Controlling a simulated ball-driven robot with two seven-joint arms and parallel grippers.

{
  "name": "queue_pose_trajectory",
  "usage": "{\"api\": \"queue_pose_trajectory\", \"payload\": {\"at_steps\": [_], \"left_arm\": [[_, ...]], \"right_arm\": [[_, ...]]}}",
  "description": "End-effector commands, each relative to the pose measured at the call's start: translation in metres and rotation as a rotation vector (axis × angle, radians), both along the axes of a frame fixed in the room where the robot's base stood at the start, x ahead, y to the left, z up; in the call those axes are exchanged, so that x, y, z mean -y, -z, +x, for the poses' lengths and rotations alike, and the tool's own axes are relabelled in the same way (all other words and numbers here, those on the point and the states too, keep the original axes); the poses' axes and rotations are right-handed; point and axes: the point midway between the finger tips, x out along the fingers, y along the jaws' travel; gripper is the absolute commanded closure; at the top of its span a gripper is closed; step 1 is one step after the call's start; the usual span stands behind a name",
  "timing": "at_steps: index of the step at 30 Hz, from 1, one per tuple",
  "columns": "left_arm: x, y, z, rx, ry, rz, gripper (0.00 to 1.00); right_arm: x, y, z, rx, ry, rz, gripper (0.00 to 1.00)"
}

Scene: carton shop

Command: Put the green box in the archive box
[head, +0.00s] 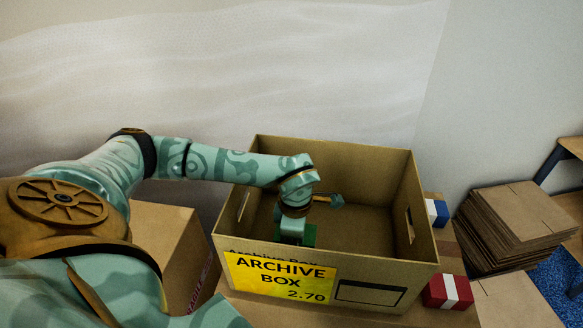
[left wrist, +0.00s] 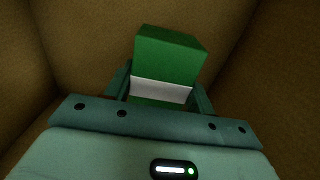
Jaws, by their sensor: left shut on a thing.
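The archive box (head: 300,277) is an open brown carton with a yellow label, standing in the middle of the head view. My left arm reaches over its left side, and my left gripper (head: 297,228) is down inside it. The green box (head: 309,236) shows only partly there, mostly hidden by the gripper and the front wall. In the left wrist view the green box (left wrist: 168,50) has a white band and sits between the two fingers of my left gripper (left wrist: 160,92), which is shut on it. Brown carton walls surround it. I cannot tell whether it touches the floor. My right gripper is not in view.
A red box with a white band (head: 436,292) and a blue and white box (head: 437,212) lie right of the archive box. A closed carton (head: 168,250) stands at its left. Flat cardboard (head: 515,222) is stacked at the right. The archive box's right interior looks clear.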

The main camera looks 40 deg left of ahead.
Motion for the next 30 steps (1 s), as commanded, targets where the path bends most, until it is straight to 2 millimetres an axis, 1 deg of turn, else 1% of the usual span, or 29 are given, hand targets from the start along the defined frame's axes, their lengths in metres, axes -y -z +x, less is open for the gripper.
{"api": "queue_pose_trajectory", "payload": {"at_steps": [3, 6, 9, 20, 21, 22, 23, 30], "left_arm": [[-0.009, 0.012, -0.006, -0.004, -0.002, 0.002, 0.74], [-0.007, 0.029, -0.006, -0.002, 0.0, 0.0, 0.74], [-0.007, 0.039, -0.005, -0.001, -0.001, -0.001, 0.74], [-0.007, 0.044, -0.005, -0.001, 0.0, 0.001, 0.74], [-0.007, 0.043, -0.005, -0.001, 0.0, 0.0, 0.35], [-0.007, 0.043, -0.005, -0.001, 0.0, 0.0, 0.26], [-0.007, 0.043, -0.005, -0.001, 0.0, 0.0, 0.24], [-0.007, 0.042, -0.005, -0.001, 0.0, 0.001, 0.24]], "right_arm": [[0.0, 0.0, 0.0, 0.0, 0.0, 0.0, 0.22], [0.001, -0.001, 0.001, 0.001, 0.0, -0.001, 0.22], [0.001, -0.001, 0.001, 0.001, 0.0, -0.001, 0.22], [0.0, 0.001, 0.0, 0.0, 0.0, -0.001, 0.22], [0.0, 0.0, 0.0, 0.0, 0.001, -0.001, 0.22], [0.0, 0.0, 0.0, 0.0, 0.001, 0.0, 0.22], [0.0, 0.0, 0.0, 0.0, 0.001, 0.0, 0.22], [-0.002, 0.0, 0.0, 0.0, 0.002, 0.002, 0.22]]}}
